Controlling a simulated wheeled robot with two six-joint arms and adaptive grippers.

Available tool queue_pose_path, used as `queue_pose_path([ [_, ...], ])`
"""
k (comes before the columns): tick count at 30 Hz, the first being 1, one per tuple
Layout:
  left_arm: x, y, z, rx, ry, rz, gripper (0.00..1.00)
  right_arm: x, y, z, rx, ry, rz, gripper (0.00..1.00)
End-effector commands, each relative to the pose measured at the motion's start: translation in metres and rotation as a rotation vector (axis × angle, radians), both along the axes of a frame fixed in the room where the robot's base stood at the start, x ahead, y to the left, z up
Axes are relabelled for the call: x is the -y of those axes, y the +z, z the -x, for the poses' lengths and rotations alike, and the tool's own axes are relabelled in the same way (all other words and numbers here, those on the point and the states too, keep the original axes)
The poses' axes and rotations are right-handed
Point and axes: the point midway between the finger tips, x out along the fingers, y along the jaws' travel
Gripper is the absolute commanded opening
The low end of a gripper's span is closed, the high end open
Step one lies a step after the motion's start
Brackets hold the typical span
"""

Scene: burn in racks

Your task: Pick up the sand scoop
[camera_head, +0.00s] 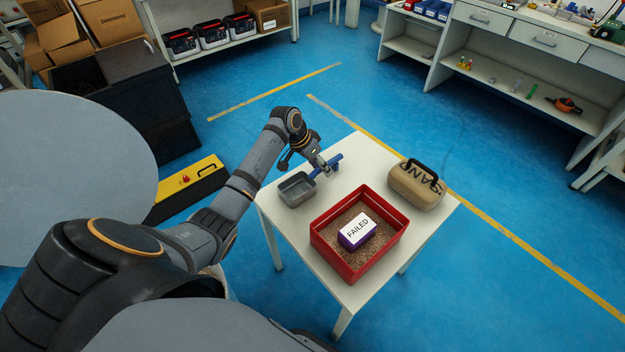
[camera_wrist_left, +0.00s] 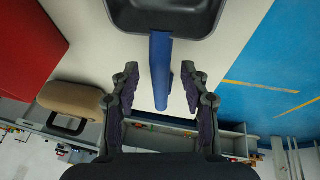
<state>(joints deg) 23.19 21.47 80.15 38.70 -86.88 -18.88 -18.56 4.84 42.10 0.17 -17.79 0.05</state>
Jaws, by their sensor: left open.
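The sand scoop (camera_head: 297,189) lies on the white table, a grey pan with a blue handle pointing to the upper right. Its blue handle (camera_wrist_left: 161,68) also shows in the left wrist view, with the dark pan at the top edge. My left gripper (camera_head: 326,168) is over the handle and hides part of it. In the left wrist view my left gripper (camera_wrist_left: 160,82) is open, one finger on each side of the handle, with gaps visible between fingers and handle. My right gripper is not in view.
On the white table (camera_head: 381,161), a red bin (camera_head: 338,262) holds sand and a purple box (camera_head: 357,232) labelled FAILED. A tan sandbag (camera_head: 414,188) with a black handle lies to the right. A yellow and black case (camera_head: 200,182) lies on the floor left of the table.

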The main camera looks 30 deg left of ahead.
Motion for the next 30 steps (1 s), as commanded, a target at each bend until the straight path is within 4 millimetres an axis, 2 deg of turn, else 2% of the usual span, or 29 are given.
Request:
queue_pose_path([
  [3, 0.0048, -0.0135, -0.0045, 0.001, 0.000, 0.000, 0.46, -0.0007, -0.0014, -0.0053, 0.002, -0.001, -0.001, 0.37],
  [11, 0.0054, -0.0154, -0.0052, 0.001, 0.000, -0.001, 0.46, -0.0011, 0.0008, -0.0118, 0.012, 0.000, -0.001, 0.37],
  [21, 0.0053, -0.0154, -0.0049, 0.001, -0.001, -0.001, 0.00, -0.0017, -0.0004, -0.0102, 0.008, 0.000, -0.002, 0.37],
  [30, 0.0053, -0.0150, -0.0052, 0.001, 0.000, -0.001, 0.00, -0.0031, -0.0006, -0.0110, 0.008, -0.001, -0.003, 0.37],
])
